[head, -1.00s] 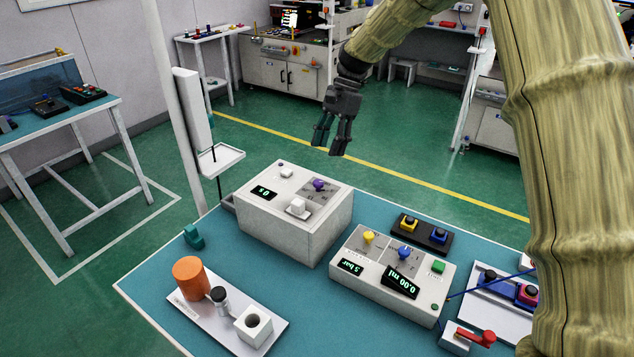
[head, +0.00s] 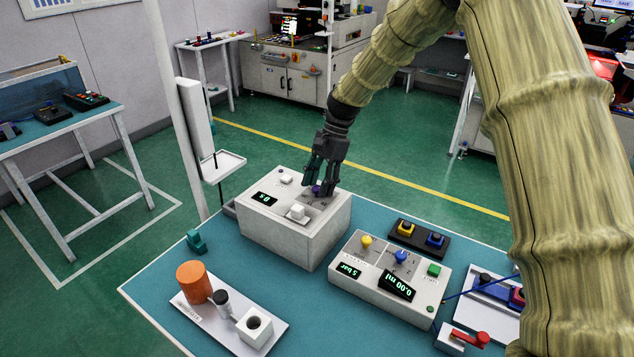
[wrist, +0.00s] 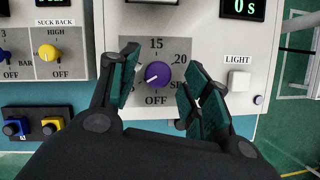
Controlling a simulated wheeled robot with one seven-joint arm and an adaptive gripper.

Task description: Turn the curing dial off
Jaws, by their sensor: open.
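The curing dial is a purple knob (wrist: 157,74) on a grey scale plate with marks for OFF, 15 and 20. Its white pointer line aims to the lower left, between OFF and a mark partly hidden by a finger. In the head view the knob (head: 317,190) shows between my fingers on top of the white curing box (head: 285,238). My gripper (wrist: 160,85) is open, with one finger on each side of the knob and a gap on both sides. In the head view my gripper (head: 320,188) is right over the box. The box's display (wrist: 243,7) reads 0 s.
A white LIGHT switch (wrist: 239,81) sits right of the dial. The dispenser box (head: 385,275) with yellow and blue knobs stands beside the curing box. An orange cylinder (head: 193,282) stands on a white tray at the front left.

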